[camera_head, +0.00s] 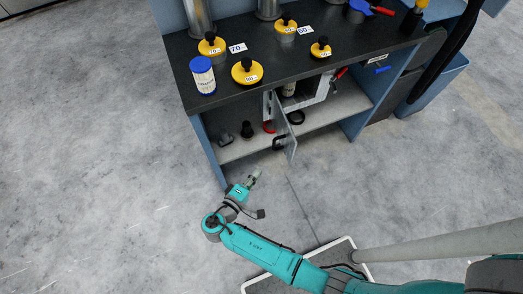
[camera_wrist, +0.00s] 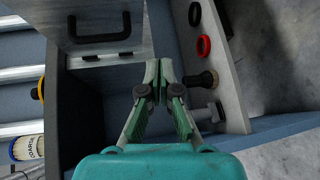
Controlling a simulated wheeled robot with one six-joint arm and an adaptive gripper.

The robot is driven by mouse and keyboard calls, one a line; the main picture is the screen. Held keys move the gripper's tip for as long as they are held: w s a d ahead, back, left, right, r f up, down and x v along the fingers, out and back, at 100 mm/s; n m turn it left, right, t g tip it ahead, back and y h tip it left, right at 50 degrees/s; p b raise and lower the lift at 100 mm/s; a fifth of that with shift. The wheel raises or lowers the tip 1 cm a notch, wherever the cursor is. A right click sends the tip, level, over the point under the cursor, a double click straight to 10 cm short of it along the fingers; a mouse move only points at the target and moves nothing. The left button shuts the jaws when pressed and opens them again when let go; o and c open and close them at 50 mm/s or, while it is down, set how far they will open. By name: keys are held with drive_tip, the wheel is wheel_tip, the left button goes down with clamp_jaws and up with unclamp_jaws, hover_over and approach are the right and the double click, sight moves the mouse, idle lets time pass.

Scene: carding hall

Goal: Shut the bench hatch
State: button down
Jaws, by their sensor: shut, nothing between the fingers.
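My gripper (camera_head: 256,173) is in front of the bench, lower and left of the hatch in the head view, apart from the handle. In the wrist view my gripper (camera_wrist: 158,66) is shut and empty, with its fingertips right of the handle.
On the bench top (camera_head: 213,98) stand a blue-lidded jar (camera_head: 203,75) and several yellow weights. The floor before the bench is clear.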

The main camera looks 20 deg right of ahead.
drive_tip(key=w+a+r+m+h, duration=0.1)
drive_tip(key=a+r+m+h, duration=0.15)
drive_tip(key=a+r, duration=0.4)
drive_tip(key=s+d+x, duration=0.1)
drive_tip(key=s+x, duration=0.1)
drive_tip(key=x, duration=1)
drive_tip(key=shift+d+n, duration=0.3)
drive_tip(key=shift+n, duration=0.05)
drive_tip(key=shift+d, duration=0.1)
